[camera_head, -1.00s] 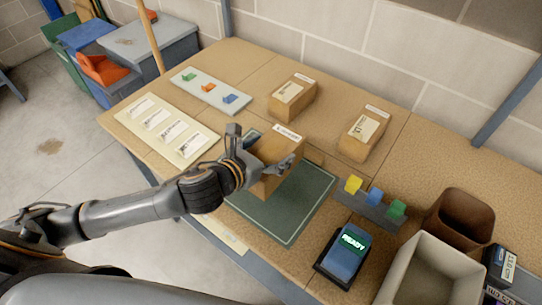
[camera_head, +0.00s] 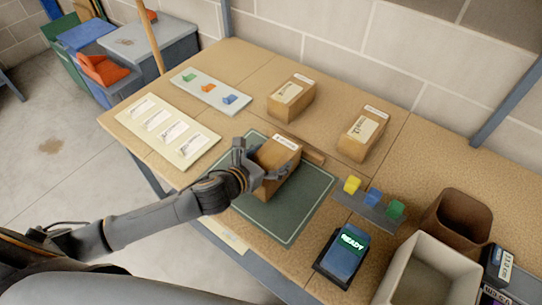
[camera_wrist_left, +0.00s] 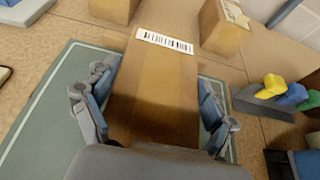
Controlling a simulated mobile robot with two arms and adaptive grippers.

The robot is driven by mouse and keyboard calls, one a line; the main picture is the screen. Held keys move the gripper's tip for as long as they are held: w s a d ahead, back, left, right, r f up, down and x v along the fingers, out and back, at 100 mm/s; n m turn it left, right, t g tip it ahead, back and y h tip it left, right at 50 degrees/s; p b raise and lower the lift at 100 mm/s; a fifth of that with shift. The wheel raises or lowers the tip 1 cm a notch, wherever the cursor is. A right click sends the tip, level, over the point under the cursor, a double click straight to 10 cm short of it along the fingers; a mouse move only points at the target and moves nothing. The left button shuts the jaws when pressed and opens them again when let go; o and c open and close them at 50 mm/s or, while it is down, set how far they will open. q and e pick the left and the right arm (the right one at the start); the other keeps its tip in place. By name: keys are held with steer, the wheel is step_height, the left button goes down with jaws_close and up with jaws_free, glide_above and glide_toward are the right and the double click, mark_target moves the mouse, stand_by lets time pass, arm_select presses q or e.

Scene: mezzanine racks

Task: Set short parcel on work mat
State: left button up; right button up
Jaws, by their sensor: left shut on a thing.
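A brown cardboard parcel (camera_head: 280,161) with a white barcode label is in my left gripper (camera_head: 262,168), over the far part of the dark green work mat (camera_head: 287,220). In the left wrist view the parcel (camera_wrist_left: 155,95) sits between the two fingers of my left gripper (camera_wrist_left: 152,112), which press on its opposite sides. The mat (camera_wrist_left: 50,105) shows beside and below it. The parcel looks upright and low over the mat; I cannot tell whether its bottom touches it. My right gripper is not in view.
Two other parcels (camera_head: 291,98) (camera_head: 363,133) stand toward the wall. A wooden strip (camera_head: 312,156) lies by the mat's far edge. A block rack (camera_head: 368,207), a READY device (camera_head: 343,254) and open bins (camera_head: 430,275) (camera_head: 458,222) stand to the right. The mat's near part is clear.

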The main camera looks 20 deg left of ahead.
arm_select(q)
steer(key=o, duration=1.6)
steer(key=shift+r, duration=0.1)
steer(key=shift+b+v, duration=1.05)
steer(key=shift+v, duration=4.95)
